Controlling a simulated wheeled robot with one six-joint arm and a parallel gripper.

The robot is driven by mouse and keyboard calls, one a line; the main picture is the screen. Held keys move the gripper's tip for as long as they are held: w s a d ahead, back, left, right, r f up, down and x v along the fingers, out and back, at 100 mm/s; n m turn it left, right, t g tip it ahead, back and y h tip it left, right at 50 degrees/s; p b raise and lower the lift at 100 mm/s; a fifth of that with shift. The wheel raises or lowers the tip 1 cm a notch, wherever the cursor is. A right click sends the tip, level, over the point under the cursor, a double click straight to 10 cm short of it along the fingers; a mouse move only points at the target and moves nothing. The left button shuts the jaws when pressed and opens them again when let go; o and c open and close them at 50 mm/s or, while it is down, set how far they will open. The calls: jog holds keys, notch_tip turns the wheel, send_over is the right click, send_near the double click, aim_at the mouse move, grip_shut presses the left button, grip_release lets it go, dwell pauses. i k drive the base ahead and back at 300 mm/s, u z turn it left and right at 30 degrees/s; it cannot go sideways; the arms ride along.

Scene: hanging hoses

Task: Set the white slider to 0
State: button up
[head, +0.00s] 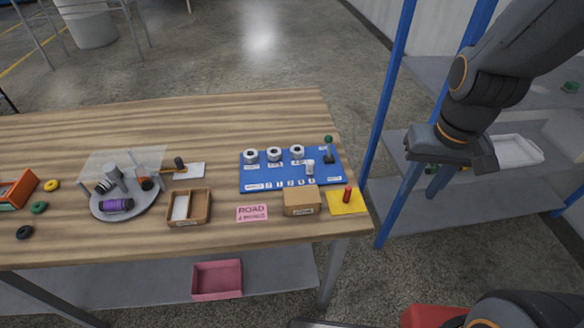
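A blue panel (252,172) lies on the right part of the wooden table. A small white upright knob, which looks like the white slider (310,167), stands on the panel's right half. A row of small white number labels (290,183) runs along the panel's front edge; the digits are too small to read surely. The slider stands near the right end of this row. My gripper (468,158) hangs in the air right of the table, in front of the blue-post shelf, well apart from the panel. Its finger opening cannot be made out.
Three white round knobs (274,154) and a green-topped lever (328,145) share the panel. A cardboard box (301,202) stands close at its front, beside a yellow pad (343,208) with a red peg. A blue shelf post (390,95) rises between table and gripper.

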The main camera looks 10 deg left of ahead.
aim_at(310, 163)
jog(key=u, duration=0.7)
jog(key=k, duration=0.8)
jog(key=z, duration=0.6)
jog(key=i, duration=1)
